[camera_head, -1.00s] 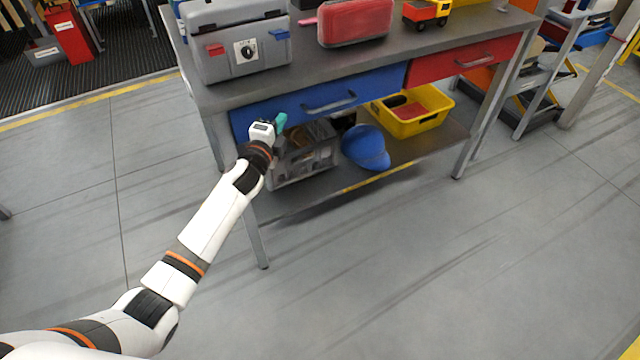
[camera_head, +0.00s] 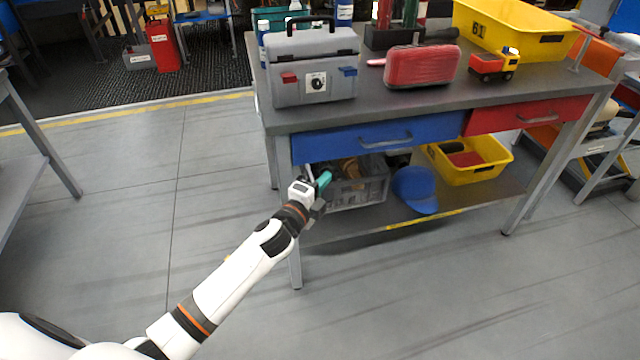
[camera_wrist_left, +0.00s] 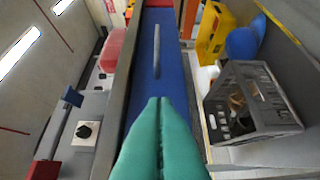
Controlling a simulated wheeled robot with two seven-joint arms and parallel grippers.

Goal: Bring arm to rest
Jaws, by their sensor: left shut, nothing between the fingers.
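My left arm (camera_head: 235,281) reaches out from the lower left in the head view. Its gripper (camera_head: 323,180) is at the left front of the workbench, just in front of the blue drawer (camera_head: 380,135) and near the grey crate on the lower shelf. In the left wrist view the two green fingers (camera_wrist_left: 160,105) are pressed together with nothing between them. They point toward the blue drawer front and its handle (camera_wrist_left: 157,50). I cannot tell whether they touch it. My right gripper is not in view.
The bench top holds a grey toolbox (camera_head: 314,90), a red case (camera_head: 421,68), a toy truck (camera_head: 494,64) and a yellow bin (camera_head: 540,46). The lower shelf holds a grey crate (camera_head: 372,190), a blue cap (camera_head: 415,190) and a yellow tray (camera_head: 488,172). The floor (camera_head: 450,300) in front is clear.

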